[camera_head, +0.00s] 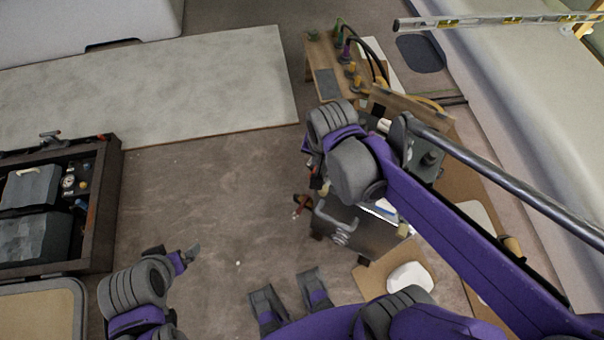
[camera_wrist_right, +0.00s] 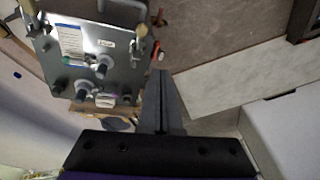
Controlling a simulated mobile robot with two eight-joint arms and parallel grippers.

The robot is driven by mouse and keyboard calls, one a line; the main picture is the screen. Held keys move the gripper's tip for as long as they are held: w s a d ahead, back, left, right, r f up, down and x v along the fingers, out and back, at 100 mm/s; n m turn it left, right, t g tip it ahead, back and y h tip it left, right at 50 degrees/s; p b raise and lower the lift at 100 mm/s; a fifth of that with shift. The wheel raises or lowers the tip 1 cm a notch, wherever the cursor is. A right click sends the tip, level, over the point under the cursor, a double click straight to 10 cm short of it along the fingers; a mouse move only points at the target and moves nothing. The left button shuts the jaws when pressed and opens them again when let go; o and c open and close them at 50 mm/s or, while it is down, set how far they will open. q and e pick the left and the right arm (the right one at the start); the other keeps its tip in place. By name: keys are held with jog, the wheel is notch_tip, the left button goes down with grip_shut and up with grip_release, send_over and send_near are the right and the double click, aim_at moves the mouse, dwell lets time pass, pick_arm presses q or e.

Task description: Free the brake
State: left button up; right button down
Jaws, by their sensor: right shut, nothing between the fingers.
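A grey metal unit (camera_wrist_right: 112,68) with a label, several dark round knobs and a bent handle (camera_wrist_right: 125,8) fills the upper left of the right wrist view. A small lever with a pale grip (camera_wrist_right: 141,31) and a red-handled part (camera_wrist_right: 157,50) are at its right edge. In the head view, the unit (camera_head: 370,236) is partly hidden by my right arm; the red part (camera_head: 300,206) shows at its left. My right gripper (camera_wrist_right: 162,100) is shut and empty, apart from the unit's face in the picture. My left gripper (camera_head: 190,255) is over open floor; its opening is unclear. Which part is the brake is unclear.
A wooden stand (camera_head: 325,62) with coloured fittings and dark hoses is behind the unit. A dark-framed box of equipment (camera_head: 107,205) is at left. A pale flat panel (camera_head: 190,80) lies at the back. A metal rail (camera_head: 500,175) runs at right. Mid-floor is clear.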

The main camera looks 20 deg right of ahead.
pick_arm(q)
notch_tip(320, 180, down, 15)
jog(key=b, duration=1.2)
jog(key=shift+s+d+f+g+b, duration=0.2)
jog(key=shift+s+d+g+b, duration=0.1)
jog(key=shift+b, duration=0.1)
pick_arm(e)
jog(key=w+d+f+m+g, duration=0.2)
jog(key=w+f+m, duration=0.3)
jog(key=f, duration=0.5)
jog(key=w+d+f+m+g+h, duration=0.1)
jog(key=w+d+f+m+g, duration=0.1)
jog(key=w+f+m, duration=0.3)
jog(key=w+d+f+m+g, duration=0.2)
jog(key=w+f+m, duration=0.4)
jog(key=f+m, duration=0.4)
notch_tip(320, 180, down, 5)
jog(key=shift+d+r, duration=0.15)
jog(key=shift+d, duration=0.45)
jog(key=shift+w, duration=0.1)
pick_arm(q)
jog(key=b+x, duration=0.2)
jog(key=shift+s+f, duration=0.1)
jog(key=shift+f, duration=0.35)
pick_arm(e)
jog(key=x, duration=1)
jog(key=shift+w, duration=0.15)
